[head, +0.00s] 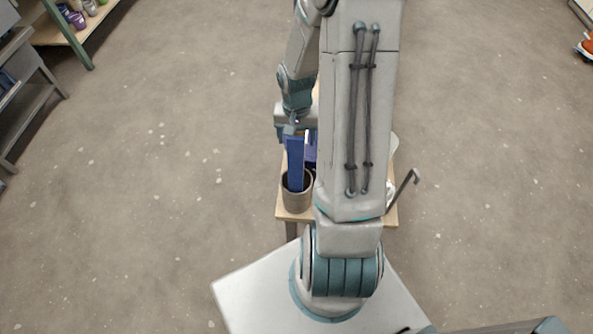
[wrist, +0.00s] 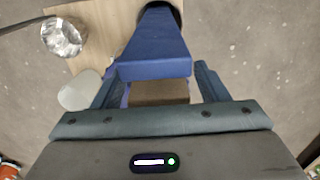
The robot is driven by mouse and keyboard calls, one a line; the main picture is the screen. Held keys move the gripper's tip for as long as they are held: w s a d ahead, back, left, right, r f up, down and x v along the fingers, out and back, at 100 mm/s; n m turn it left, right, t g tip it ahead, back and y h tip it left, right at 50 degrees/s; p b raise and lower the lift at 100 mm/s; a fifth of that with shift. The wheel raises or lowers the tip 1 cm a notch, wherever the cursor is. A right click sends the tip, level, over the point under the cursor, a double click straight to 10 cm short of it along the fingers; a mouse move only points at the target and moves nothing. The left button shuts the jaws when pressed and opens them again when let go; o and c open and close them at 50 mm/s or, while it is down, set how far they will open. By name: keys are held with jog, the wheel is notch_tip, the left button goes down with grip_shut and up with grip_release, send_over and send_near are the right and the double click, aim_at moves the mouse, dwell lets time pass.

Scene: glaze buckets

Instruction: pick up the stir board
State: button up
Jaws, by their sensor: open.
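The stir board (head: 295,165) is a long flat blue board that stands upright in a dark round pot (head: 297,200) on a small wooden table. In the wrist view the board (wrist: 155,45) runs from the pot at the top down to a wide end between my fingers. My gripper (wrist: 157,70) is open, with one finger on each side of that end and gaps visible at both sides. In the head view my gripper (head: 291,131) is at the board's upper end, partly hidden by my arm. The board's lower part is hidden inside the pot.
The small wooden table (head: 285,211) is largely hidden behind my arm. A purple-blue item (head: 311,150) is near the board. A shiny metal vessel with a long handle (wrist: 62,37) stands on the table. Shelving is at the far left; open floor surrounds the table.

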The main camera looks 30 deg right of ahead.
jog(key=c, duration=1.3)
jog(key=shift+o, duration=0.2)
jog(key=shift+r, duration=0.15)
